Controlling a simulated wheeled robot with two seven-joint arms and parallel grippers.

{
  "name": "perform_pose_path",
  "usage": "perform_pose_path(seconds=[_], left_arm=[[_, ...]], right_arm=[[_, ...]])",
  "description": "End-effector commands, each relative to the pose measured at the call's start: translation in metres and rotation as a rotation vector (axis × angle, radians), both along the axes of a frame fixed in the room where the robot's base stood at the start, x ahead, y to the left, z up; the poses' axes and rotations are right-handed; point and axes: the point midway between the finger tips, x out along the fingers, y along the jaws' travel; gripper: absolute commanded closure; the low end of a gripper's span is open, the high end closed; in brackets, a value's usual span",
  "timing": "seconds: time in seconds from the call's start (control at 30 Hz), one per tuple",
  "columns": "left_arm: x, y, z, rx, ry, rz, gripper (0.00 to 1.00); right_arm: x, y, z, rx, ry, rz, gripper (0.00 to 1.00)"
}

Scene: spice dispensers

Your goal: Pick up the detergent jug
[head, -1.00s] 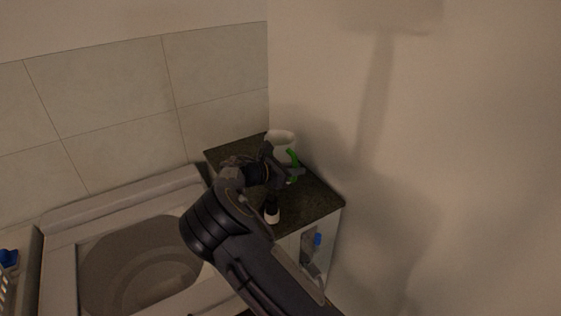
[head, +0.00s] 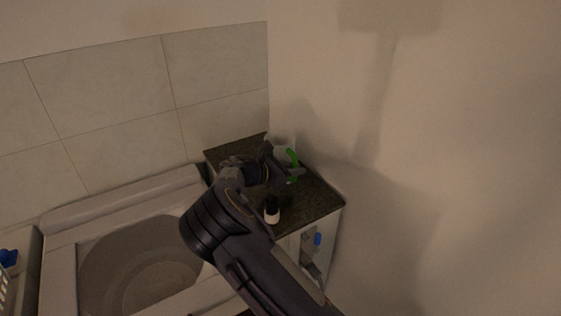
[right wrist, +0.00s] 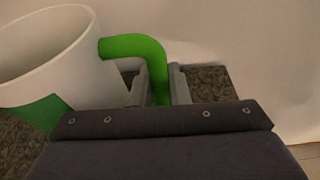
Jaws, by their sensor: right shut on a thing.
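The detergent jug is a white, open-topped vessel with a green handle. In the head view its white body (head: 284,143) is at the back of the dark counter by the wall, partly hidden by my right gripper. In the right wrist view the jug (right wrist: 45,62) is at the left, and its green handle (right wrist: 135,47) bends down between the fingers. My right gripper (head: 294,173), also in the right wrist view (right wrist: 162,86), is shut on the handle. Whether the jug's base touches the counter is hidden. My left gripper is not in view.
A small white bottle with a black top (head: 271,213) stands on the counter (head: 318,203), close to my right arm. A wall (head: 440,150) borders the counter on the right. A white appliance with a round opening (head: 140,265) is at the lower left.

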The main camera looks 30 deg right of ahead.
Motion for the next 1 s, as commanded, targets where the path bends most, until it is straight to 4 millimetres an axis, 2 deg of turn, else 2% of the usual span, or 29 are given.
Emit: perform_pose_path(seconds=[0.57,0.8,1.0], left_arm=[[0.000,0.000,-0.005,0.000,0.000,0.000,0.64],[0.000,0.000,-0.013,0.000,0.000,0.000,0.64],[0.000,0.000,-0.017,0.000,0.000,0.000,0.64]], right_arm=[[0.001,0.000,0.012,-0.001,-0.006,0.000,1.00],[0.001,0.000,0.032,-0.001,-0.007,0.000,1.00],[-0.012,0.010,0.052,-0.001,-0.008,0.002,1.00]])
